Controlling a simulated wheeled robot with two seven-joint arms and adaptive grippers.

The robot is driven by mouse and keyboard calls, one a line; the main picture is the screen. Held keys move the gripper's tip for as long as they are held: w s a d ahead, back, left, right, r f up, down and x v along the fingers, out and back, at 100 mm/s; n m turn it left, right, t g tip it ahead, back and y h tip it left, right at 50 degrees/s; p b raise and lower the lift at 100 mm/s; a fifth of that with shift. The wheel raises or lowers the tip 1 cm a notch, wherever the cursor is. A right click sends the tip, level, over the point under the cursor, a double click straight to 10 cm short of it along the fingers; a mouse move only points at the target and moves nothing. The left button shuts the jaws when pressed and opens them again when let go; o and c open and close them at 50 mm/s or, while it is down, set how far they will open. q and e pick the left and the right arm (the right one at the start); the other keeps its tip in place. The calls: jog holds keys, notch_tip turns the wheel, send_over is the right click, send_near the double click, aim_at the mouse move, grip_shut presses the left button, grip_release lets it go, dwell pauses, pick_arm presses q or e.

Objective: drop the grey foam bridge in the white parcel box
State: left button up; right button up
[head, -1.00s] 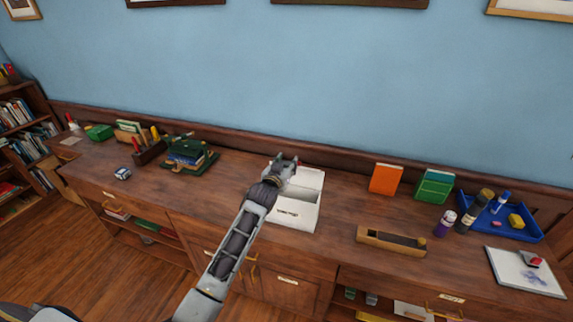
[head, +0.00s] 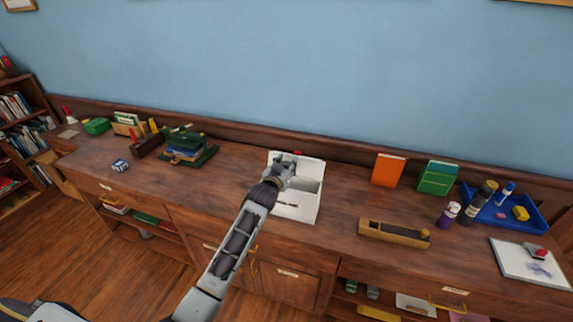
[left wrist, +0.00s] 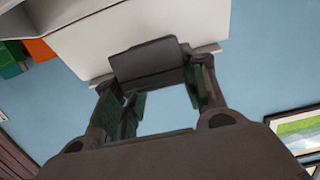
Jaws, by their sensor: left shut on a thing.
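The white parcel box (head: 296,212) stands open on the wooden counter, its lid raised at the back; it fills the upper part of the left wrist view (left wrist: 95,40). My left gripper (head: 284,168) is above the box's left part, in front of the lid. In the left wrist view my gripper (left wrist: 158,92) is shut on a dark grey block, the grey foam bridge (left wrist: 147,62). In the head view the bridge is mostly hidden by the gripper. My right gripper is out of view.
The counter beside the box is clear.

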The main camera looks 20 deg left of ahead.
pick_arm(q)
jog(key=shift+f, duration=0.45)
jog(key=shift+b, duration=0.3)
jog(key=o, duration=0.8)
jog(key=shift+s, duration=0.25)
jog(key=shift+s+a+r, duration=0.1)
jog(key=shift+s+r, duration=0.2)
jog(key=shift+s, duration=1.6)
jog(key=shift+s+a+r, duration=0.1)
jog(key=shift+s+r, duration=0.25)
jog(key=shift+s, duration=1.55)
jog(key=shift+s+r, duration=0.3)
jog(key=shift+s, duration=1.6)
